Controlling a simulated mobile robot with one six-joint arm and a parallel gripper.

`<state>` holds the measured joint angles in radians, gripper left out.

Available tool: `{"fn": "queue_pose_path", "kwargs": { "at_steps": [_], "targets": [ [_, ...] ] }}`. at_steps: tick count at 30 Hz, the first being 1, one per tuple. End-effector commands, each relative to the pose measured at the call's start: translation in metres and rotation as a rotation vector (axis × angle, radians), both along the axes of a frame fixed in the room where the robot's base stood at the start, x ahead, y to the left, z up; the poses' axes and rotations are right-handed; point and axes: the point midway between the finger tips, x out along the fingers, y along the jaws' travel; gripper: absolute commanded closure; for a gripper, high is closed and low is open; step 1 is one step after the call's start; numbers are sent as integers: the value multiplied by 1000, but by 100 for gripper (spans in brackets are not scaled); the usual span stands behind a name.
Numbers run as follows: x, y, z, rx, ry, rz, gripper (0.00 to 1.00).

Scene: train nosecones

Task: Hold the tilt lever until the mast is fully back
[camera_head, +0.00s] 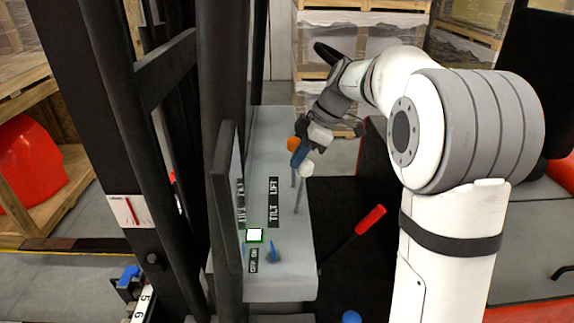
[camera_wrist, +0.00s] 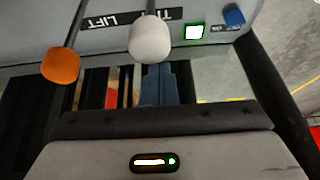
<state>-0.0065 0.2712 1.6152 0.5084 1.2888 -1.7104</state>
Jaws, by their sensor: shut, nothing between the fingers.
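The tilt lever has a white knob (camera_head: 305,169) and stands beside the TILT label (camera_head: 273,211) on the grey console (camera_head: 280,285). The white knob also shows in the wrist view (camera_wrist: 150,38). The lift lever's orange knob (camera_head: 293,143) is beside it, and to its left in the wrist view (camera_wrist: 60,66). My gripper (camera_head: 298,160) has blue fingers, shut and empty, right at the white knob. In the wrist view the fingertips (camera_wrist: 154,68) end behind the knob; I cannot tell whether they touch it. Dark mast uprights (camera_head: 120,110) stand at the left; their tilt is unclear.
A lit, green-edged button (camera_head: 254,235) and a blue switch (camera_head: 272,252) are on the console. A red-handled lever (camera_head: 370,219) rises to its right. A numbered scale (camera_head: 143,305) is at lower left. Wooden shelving (camera_head: 45,165) stands behind the mast.

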Motion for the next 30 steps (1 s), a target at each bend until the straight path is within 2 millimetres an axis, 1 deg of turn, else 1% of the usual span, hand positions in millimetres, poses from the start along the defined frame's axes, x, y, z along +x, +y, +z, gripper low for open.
{"fn": "queue_pose_path", "kwargs": {
  "at_steps": [1, 6, 9, 30],
  "targets": [
    [1, -10, -8, 31, -1, -6, 100],
    [0, -29, -7, 72, -3, -2, 100],
    [0, -35, -5, 70, -4, -1, 100],
    [0, -39, -6, 63, -1, -4, 100]
  ]
}}
